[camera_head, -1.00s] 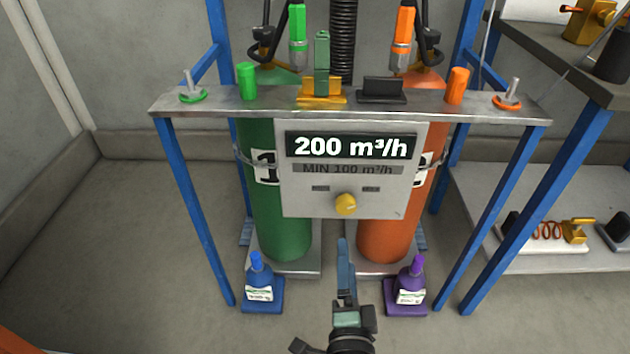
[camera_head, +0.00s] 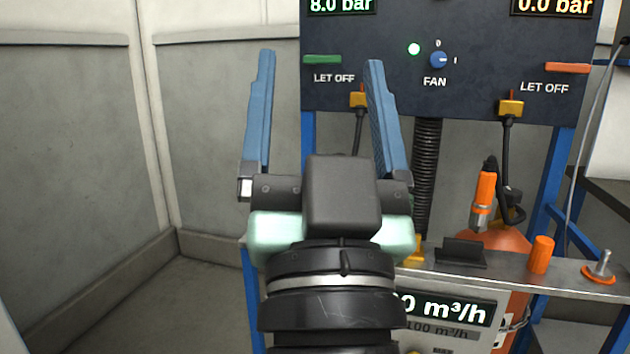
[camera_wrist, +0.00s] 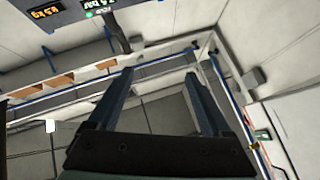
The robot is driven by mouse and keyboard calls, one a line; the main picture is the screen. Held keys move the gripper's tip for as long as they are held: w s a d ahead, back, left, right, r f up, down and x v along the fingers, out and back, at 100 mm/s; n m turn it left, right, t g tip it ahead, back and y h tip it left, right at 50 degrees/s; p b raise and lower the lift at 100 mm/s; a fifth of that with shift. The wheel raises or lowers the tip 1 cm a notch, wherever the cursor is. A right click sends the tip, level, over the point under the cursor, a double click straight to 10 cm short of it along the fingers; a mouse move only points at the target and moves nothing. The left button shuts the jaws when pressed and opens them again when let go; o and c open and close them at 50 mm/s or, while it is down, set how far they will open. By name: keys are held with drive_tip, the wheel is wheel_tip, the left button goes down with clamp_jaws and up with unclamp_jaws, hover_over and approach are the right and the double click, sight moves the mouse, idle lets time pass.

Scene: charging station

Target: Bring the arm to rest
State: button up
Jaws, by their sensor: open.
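My gripper (camera_head: 318,115) is raised in front of the charging station in the head view, fingers pointing up. Its two blue fingers stand wide apart with nothing between them. It also shows in the wrist view (camera_wrist: 157,75), open and empty, with wall and ceiling panels beyond it. My gripper and wrist cover the left part of the station's shelf and of the flow display (camera_head: 455,309).
The dark panel (camera_head: 395,88) with pressure readouts and a fan switch (camera_head: 438,60) stands behind and right. An orange connector (camera_head: 484,198) hangs above the shelf (camera_head: 510,280), near an orange cylinder (camera_head: 541,255). The left side shows bare wall and floor.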

drive_tip(key=s+r+n+t, duration=0.1)
drive_tip(key=s+r, duration=0.4)
drive_tip(key=r, duration=0.1)
wheel_tip(320, 180, up, 37)
drive_tip(key=p, duration=3.8)
drive_tip(key=shift+w+a, duration=0.25)
drive_tip(key=shift+a, duration=0.05)
